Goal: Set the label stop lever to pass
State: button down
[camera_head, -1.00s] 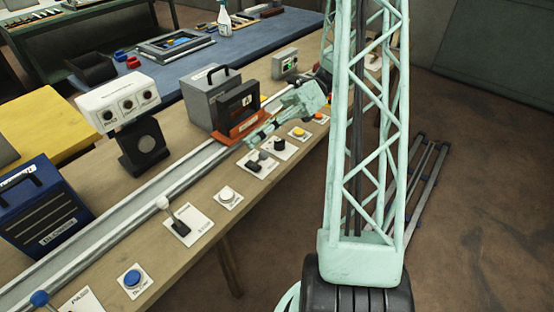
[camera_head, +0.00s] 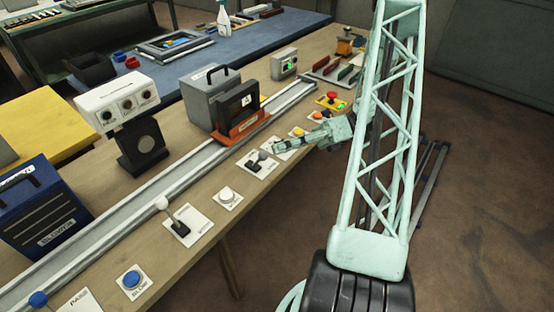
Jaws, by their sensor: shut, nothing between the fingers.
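Three levers stand on white plates along the front of the bench. A grey-knobbed lever (camera_head: 262,156) is nearest my gripper, a white-knobbed lever (camera_head: 163,203) is left of it, and a blue-knobbed lever (camera_head: 38,299) is at the bottom left, partly cut off. The blue lever's plate carries text that looks like "PASS". The other plates' text is too small to read, so I cannot tell which lever is the label stop.
A conveyor rail (camera_head: 120,205) runs along the bench behind the levers. A white button (camera_head: 227,195), a blue button (camera_head: 131,279) and a red button (camera_head: 332,95) sit nearby.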

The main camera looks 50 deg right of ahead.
jog(key=s+d+f+m+t+h, duration=0.1)
jog(key=s+d+f+m+t, duration=0.6)
jog(key=f, duration=0.5)
jog(key=shift+d+m+t+h+b, duration=0.3)
jog(key=shift+d+m+t+h, duration=0.1)
jog(key=shift+d+m+t, duration=0.85)
jog(key=b, duration=0.2)
send_near(259, 159)
jog(key=shift+w+a+r, duration=0.45)
jog(key=shift+w+r, duration=0.2)
jog(key=shift+w, duration=0.15)
jog(key=shift+w+a+r, duration=0.4)
jog(key=shift+w+r, duration=0.3)
jog(key=shift+w, duration=0.15)
jog(key=shift+r+h+p, duration=0.25)
jog(key=shift+h+p, duration=0.05)
jog(key=shift+h, duration=0.1)
jog(key=shift+w+m, duration=0.15)
jog(key=shift+m, duration=0.1)
